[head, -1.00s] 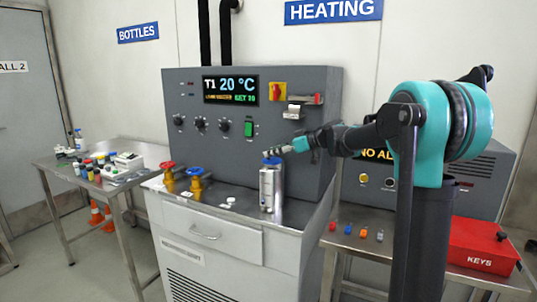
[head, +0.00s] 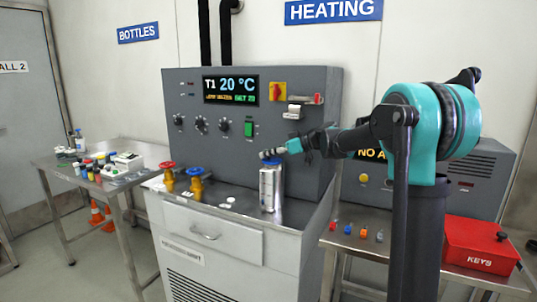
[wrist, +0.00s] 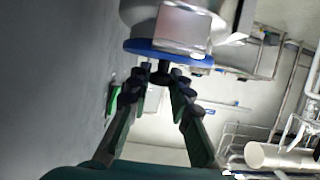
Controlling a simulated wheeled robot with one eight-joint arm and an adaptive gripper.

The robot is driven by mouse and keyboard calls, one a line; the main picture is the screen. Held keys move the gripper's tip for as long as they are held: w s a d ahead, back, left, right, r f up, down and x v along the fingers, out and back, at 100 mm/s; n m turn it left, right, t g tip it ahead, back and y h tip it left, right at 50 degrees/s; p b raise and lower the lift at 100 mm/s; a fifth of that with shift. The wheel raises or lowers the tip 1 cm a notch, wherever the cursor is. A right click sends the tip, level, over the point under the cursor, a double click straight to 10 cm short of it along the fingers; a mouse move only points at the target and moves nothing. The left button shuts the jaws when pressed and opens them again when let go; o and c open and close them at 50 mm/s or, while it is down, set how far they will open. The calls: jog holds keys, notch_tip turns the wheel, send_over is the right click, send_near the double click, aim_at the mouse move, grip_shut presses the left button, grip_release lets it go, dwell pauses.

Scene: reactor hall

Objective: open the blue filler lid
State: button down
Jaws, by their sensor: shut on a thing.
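The blue filler lid (head: 276,162) is on top of the upright silver cylinder (head: 268,189) on the bench. In the wrist view, the blue lid (wrist: 150,47) appears as a wide disc against the metal cylinder (wrist: 185,25), with a dark knob (wrist: 163,72) in its middle. My gripper (head: 268,154) reaches in from the right at the lid's height. In the wrist view, my gripper's fingertips (wrist: 163,82) are closed around the knob from both sides. The fingers hide part of the knob. No clear gap shows between lid and cylinder.
The grey control panel (head: 252,125) stands close behind the cylinder. Red (head: 168,168) and blue (head: 194,172) valve handles are to its left, with small white discs (head: 226,204) between. A red key box (head: 482,245) lies on the right-hand table.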

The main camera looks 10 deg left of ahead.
aim_at(280, 161)
jog(key=shift+d, duration=0.1)
dwell(0.3)
jog(key=y, duration=0.1)
jog(key=d+r+t+y, duration=0.1)
jog(key=y, duration=0.2)
jog(key=shift+s+d+r, duration=0.2)
jog(key=shift+s+r, duration=0.05)
jog(key=shift+r, duration=0.15)
jog(key=y, duration=0.1)
jog(key=d+t+y, duration=0.1)
jog(key=shift+s+r+y, duration=0.2)
jog(key=shift+r+y, duration=0.1)
jog(key=shift+r, duration=0.1)
jog(key=y, duration=0.1)
jog(key=d+t+y, duration=0.1)
jog(key=d+y, duration=0.1)
jog(key=shift+s+r+t, duration=0.3)
jog(key=shift+s, duration=0.05)
jog(key=shift+s+d+t+y, duration=0.25)
jog(key=shift+d+y, duration=0.25)
jog(key=shift+y, duration=0.45)
jog(key=shift+s+d+t+y, duration=0.1)
jog(key=shift+d+t+y, duration=0.3)
jog(key=shift+y, duration=0.55)
jog(key=shift+d, duration=0.1)
jog(key=c, duration=1.3)
grip_release()
jog(key=shift+r, duration=0.1)
jog(key=shift+c, duration=0.2)
